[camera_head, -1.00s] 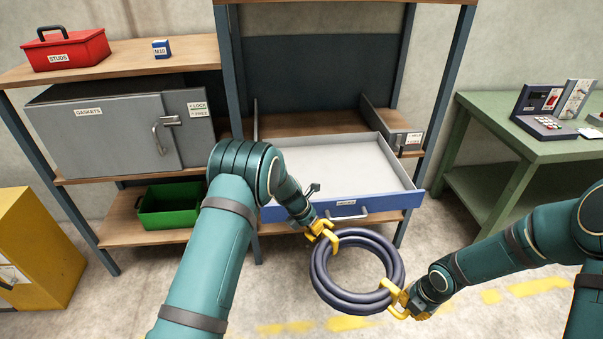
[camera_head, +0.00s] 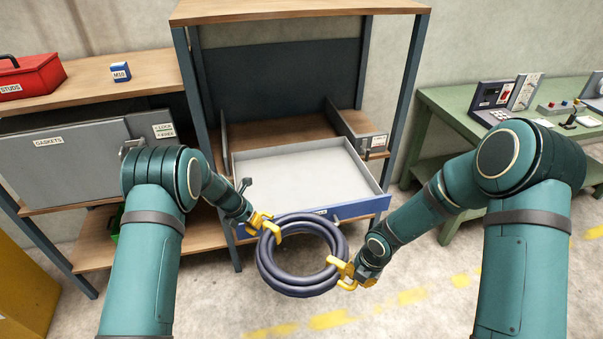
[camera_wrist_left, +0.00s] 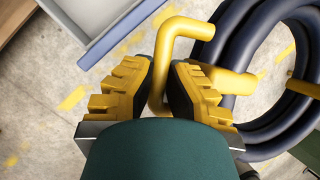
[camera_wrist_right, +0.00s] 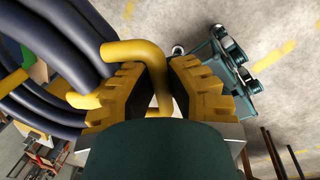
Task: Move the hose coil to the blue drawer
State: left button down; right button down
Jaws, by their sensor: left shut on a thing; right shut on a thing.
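The hose coil (camera_head: 300,286) is a dark blue-grey ring with yellow handles on opposite sides, held in the air in front of the drawer. My left gripper (camera_head: 262,222) is shut on the coil's left yellow handle (camera_wrist_left: 180,28), seen between the jaws in the left wrist view. My right gripper (camera_head: 352,272) is shut on the other yellow handle (camera_wrist_right: 135,50), seen in the right wrist view. The blue drawer (camera_head: 362,207) is pulled open, with a pale, empty-looking inside. The coil's upper edge covers part of the drawer front. The coil is apart from the floor.
The drawer sits in a shelf rack with blue-grey posts (camera_head: 408,90). At left are a grey gaskets cabinet (camera_head: 75,165), a red studs box (camera_head: 35,80) and a small blue box (camera_head: 121,72). A green bench (camera_head: 440,105) stands at right. A yellow cabinet (camera_head: 25,290) is at lower left.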

aim_at(296, 183)
jog(key=i, duration=1.4)
